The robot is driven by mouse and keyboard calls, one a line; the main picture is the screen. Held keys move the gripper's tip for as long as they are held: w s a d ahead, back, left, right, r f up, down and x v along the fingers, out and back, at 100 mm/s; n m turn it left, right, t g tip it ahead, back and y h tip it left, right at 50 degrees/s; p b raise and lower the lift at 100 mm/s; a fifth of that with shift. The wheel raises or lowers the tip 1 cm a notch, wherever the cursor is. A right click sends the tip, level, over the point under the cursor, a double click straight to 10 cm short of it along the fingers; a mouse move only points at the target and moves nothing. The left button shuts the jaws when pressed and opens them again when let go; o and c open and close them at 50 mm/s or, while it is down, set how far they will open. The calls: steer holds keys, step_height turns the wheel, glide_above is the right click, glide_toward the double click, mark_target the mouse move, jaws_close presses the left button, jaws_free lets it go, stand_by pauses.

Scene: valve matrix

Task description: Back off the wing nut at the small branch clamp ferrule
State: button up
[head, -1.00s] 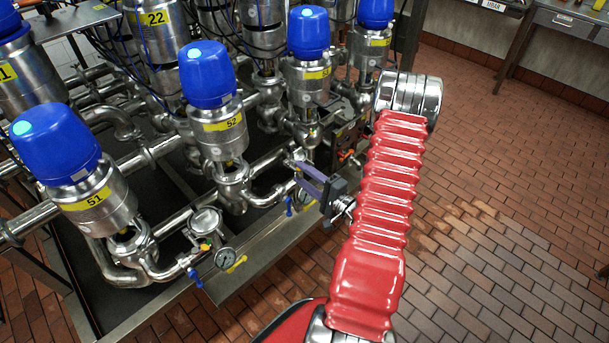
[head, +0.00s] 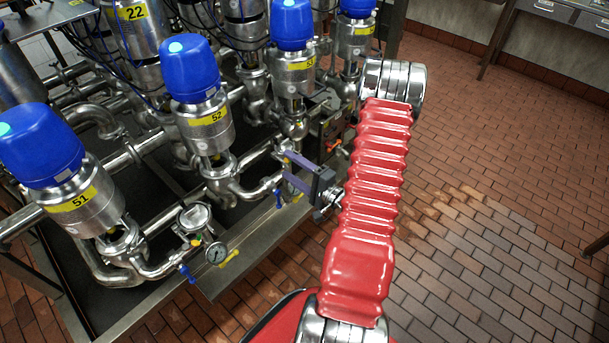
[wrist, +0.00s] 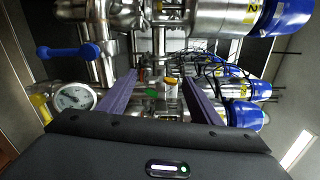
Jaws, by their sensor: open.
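My gripper (head: 285,166) is open, with two purple fingers pointing left toward the pipework near valve 52 in the head view. In the wrist view my gripper (wrist: 158,76) shows its fingers apart, with nothing held. Between and beyond the tips is a small fitting with an orange-yellow part (wrist: 171,82) and a green part (wrist: 152,93). I cannot make out which part is the wing nut or the small branch clamp ferrule. In the head view my fingers partly hide the pipework behind them.
Blue-capped valves 51 (head: 62,165) and 52 (head: 203,105) stand at left. A pressure gauge (head: 215,252) sits low on the front pipe and a gauge (wrist: 75,97) shows in the wrist view, near a blue lever (wrist: 68,51). Brick floor (head: 480,230) at right is open.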

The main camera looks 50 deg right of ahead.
steer(key=s, duration=1.3)
steer(key=shift+s+d, duration=0.15)
steer(key=shift+s, duration=0.15)
stand_by(0.5)
